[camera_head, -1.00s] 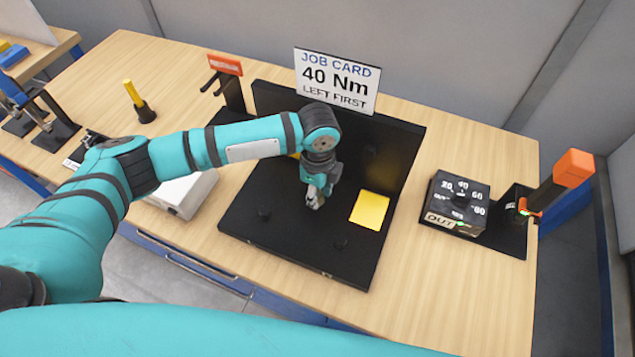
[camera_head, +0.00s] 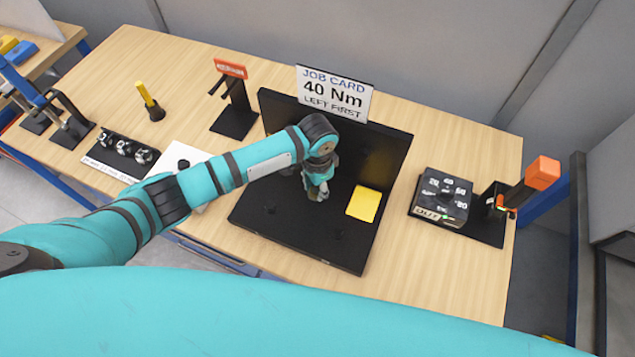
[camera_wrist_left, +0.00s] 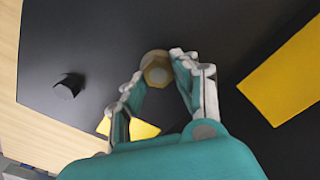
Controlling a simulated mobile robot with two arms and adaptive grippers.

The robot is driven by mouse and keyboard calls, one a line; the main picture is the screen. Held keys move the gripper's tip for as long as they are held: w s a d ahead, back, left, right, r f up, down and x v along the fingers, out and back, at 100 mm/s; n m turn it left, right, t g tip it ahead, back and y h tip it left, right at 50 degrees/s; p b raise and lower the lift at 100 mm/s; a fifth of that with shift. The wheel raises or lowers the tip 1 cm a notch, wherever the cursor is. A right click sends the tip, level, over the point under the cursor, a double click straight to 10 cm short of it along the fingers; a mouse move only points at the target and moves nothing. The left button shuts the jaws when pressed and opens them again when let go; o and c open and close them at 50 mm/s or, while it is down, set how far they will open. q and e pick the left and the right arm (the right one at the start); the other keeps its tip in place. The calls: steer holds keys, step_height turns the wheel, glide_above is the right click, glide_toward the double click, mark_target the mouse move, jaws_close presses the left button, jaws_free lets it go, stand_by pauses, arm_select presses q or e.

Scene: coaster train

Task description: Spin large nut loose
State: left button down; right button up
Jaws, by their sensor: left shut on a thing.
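The large nut (camera_wrist_left: 157,70) is a tan, faceted piece on a paler round base on the black board (camera_head: 268,235). In the left wrist view it sits between the fingertips of my left gripper (camera_wrist_left: 160,78), which is shut on it. In the head view my left gripper (camera_head: 317,190) points down at the middle of the black board, left of a yellow pad (camera_head: 363,204). The nut is hidden there behind the fingers. My right gripper is in neither view.
A job card (camera_head: 335,92) reading "40 Nm, LEFT FIRST" stands behind the board. A black dial box (camera_head: 445,190) and an orange-topped post (camera_head: 541,173) stand right. Table wood is clear at front right.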

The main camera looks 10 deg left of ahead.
arm_select(q)
steer(key=n, duration=0.6)
steer(key=shift+a, duration=0.1)
steer(key=n, duration=0.7)
steer(key=shift+w+a, duration=0.1)
steer(key=shift+a, duration=0.05)
stand_by(0.4)
steer(key=c, duration=1)
jaws_free()
step_height(320, 180, up, 12)
